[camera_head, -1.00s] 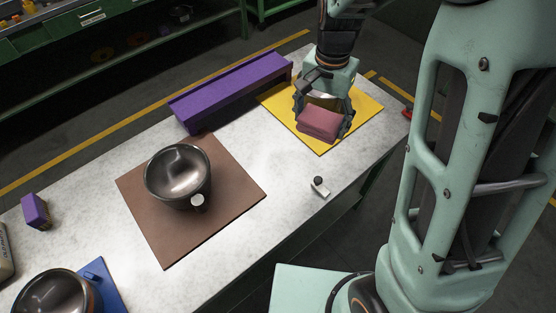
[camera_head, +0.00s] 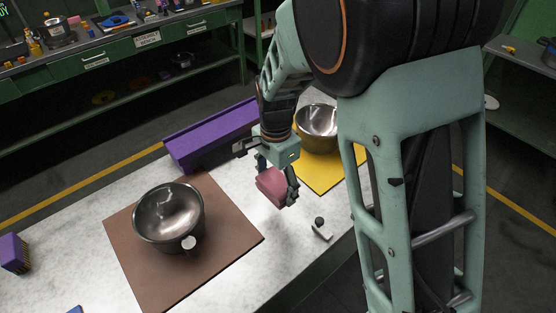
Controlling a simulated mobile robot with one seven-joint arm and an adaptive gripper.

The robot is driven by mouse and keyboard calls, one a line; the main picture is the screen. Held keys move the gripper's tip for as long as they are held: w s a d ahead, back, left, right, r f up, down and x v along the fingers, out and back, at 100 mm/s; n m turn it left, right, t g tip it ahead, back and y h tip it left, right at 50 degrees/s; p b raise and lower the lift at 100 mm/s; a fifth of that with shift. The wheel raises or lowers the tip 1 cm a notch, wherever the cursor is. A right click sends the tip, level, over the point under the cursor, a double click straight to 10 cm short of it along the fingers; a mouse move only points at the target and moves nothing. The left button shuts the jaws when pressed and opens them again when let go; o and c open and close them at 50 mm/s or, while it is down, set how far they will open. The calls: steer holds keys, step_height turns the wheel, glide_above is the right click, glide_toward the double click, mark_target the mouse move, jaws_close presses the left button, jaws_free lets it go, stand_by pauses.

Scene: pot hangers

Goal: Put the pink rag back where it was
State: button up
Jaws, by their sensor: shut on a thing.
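The pink rag (camera_head: 271,187) is a folded block held in my gripper (camera_head: 275,182). My gripper is shut on it and holds it tilted, above the white table between the brown mat and the yellow mat. A steel bowl (camera_head: 317,125) stands on the yellow mat (camera_head: 325,180), behind and right of my gripper. Another steel bowl (camera_head: 168,214) with a round white knob on its near side stands on the brown mat (camera_head: 235,237), left of my gripper. My arm hides part of the yellow mat.
A small white item with a black knob (camera_head: 321,229) lies on the table in front. A purple brush (camera_head: 14,253) stands at the far left. Bare tabletop (camera_head: 75,235) shows left of the brown mat.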

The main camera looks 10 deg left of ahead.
steer(key=w+f, duration=0.2)
steer(key=w+a+f, duration=0.1)
steer(key=w+f, duration=0.1)
steer(key=w+a+f, duration=0.1)
steer(key=w+f, duration=0.1)
steer(key=shift+f, duration=0.25)
steer(key=shift+f+p, duration=0.4)
steer(key=shift+f, duration=1.15)
steer(key=shift+f, duration=0.2)
steer(key=o, duration=1.3)
steer(key=shift+r, duration=0.15)
step_height(320, 180, up, 12)
steer(key=shift+r, duration=0.1)
